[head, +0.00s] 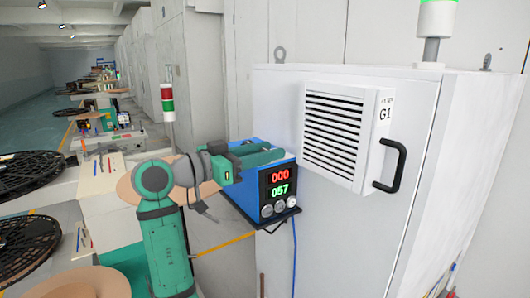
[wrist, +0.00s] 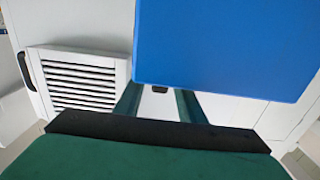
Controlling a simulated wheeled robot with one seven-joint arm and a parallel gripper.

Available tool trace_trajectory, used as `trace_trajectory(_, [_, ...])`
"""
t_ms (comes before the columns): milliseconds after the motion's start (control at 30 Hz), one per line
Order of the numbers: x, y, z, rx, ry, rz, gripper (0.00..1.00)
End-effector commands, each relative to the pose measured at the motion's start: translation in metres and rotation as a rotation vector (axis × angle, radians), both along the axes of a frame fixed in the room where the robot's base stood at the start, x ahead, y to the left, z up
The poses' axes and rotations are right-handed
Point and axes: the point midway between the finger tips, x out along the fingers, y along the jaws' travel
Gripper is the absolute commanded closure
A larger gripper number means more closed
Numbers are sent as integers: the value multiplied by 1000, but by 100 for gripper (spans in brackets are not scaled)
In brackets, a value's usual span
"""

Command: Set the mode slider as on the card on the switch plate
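I cannot make out the mode slider, the card or the switch plate in either view. My green gripper (head: 264,155) is over the top of a blue box in the head view, its fingers pointing right. In the wrist view my gripper (wrist: 158,102) shows two fingers spread apart, with nothing held between them. The blue box (head: 240,198) has a dark front with red 000 and green 057 readouts and round knobs below. The blue box (wrist: 225,45) fills the upper right of the wrist view and hides part of the fingers. I cannot tell whether they touch it.
A white cabinet (head: 275,110) with a louvred vent (head: 335,130), marked G1, and a black handle (head: 390,167) stands at the right. The vent also shows in the wrist view (wrist: 80,78). Black reels (head: 30,170) and work tables line the left. A blue cable hangs below the box.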

Motion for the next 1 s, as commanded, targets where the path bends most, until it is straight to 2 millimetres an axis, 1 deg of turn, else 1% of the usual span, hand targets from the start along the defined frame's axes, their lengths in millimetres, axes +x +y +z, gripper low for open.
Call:
trace_trajectory(33, [0,0,0,0,0,0,74])
trace_trajectory(133, [0,0,0,0,0,0,98])
trace_trajectory(167, [0,0,0,0,0,0,100])
trace_trajectory(367, [2,-3,0,-1,1,-1,100])
trace_trajectory(533, [15,-24,0,-1,-1,-2,100])
trace_trajectory(633, [22,-32,0,-1,-1,0,100])
trace_trajectory(867, [23,-34,0,0,-1,1,100])
trace_trajectory(900, [23,-34,1,-1,-2,1,81])
trace_trajectory(967, [23,-34,1,-2,-1,0,66])
trace_trajectory(1000, [23,-34,0,-2,-1,0,64])
